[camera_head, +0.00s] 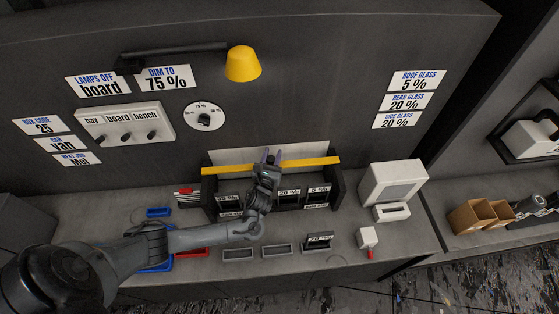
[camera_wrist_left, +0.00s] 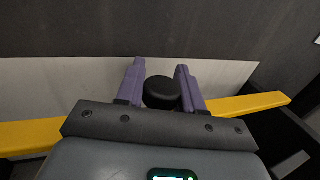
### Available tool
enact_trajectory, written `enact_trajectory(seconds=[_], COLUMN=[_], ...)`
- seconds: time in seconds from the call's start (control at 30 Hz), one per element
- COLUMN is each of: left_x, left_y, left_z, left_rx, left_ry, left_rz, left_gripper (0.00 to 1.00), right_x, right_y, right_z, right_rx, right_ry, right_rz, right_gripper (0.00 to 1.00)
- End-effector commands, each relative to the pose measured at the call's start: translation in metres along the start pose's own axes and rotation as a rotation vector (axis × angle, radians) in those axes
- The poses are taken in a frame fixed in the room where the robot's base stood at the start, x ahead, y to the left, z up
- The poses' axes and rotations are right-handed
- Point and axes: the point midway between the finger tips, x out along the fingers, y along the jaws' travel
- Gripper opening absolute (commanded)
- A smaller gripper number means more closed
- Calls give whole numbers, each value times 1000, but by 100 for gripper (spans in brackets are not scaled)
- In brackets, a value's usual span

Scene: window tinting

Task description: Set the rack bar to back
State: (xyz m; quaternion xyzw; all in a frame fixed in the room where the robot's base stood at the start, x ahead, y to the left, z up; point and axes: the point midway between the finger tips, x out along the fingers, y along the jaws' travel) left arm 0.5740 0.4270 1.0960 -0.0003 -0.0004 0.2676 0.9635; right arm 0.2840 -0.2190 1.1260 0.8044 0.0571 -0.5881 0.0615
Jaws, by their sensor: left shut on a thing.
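The rack bar (camera_head: 313,162) is a long yellow bar lying across the top of the dark rack (camera_head: 336,187), in front of a pale panel. In the left wrist view the yellow bar (camera_wrist_left: 250,104) runs left and right behind my gripper. A round black knob (camera_wrist_left: 162,93) stands between the purple fingers there. My left gripper (camera_head: 271,156) reaches over the rack to the middle of the bar and is shut on the knob. The gripper body hides the bar's middle and where the knob joins it. My right gripper is not in view.
Labelled slots (camera_head: 289,197) sit below the bar. A white device (camera_head: 393,184) stands right of the rack. Grey trays (camera_head: 277,250) and a black labelled holder (camera_head: 319,242) lie in front. A yellow lamp (camera_head: 242,64) juts from the wall above.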

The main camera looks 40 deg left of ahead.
Motion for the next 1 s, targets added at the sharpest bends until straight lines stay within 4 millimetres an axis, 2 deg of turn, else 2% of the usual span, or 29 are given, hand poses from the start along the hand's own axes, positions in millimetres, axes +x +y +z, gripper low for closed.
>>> enact_trajectory(seconds=[0.13, 0.17, 0.27, 0.53, 0.67, 0.77, 1.0], left_x=[1, 1, 1, 0, -8, -20, -62], left_y=[1, 1, 1, 0, 0, 0, 0], left_z=[-2, -2, -2, -2, -2, -3, -3], left_rx=[3, 3, 3, 2, 1, 2, 1], left_ry=[6, 6, 5, 4, 5, 6, 7], left_rz=[2, 3, 3, 1, 0, -1, 0], left_gripper=[0, 41, 57, 58, 58, 58, 58], right_x=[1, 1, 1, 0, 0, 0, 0], right_y=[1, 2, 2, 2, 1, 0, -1], right_z=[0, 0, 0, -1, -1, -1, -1], right_rx=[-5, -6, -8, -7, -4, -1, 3], right_ry=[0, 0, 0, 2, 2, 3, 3], right_rz=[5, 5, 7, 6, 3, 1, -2], right_gripper=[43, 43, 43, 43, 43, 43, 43])
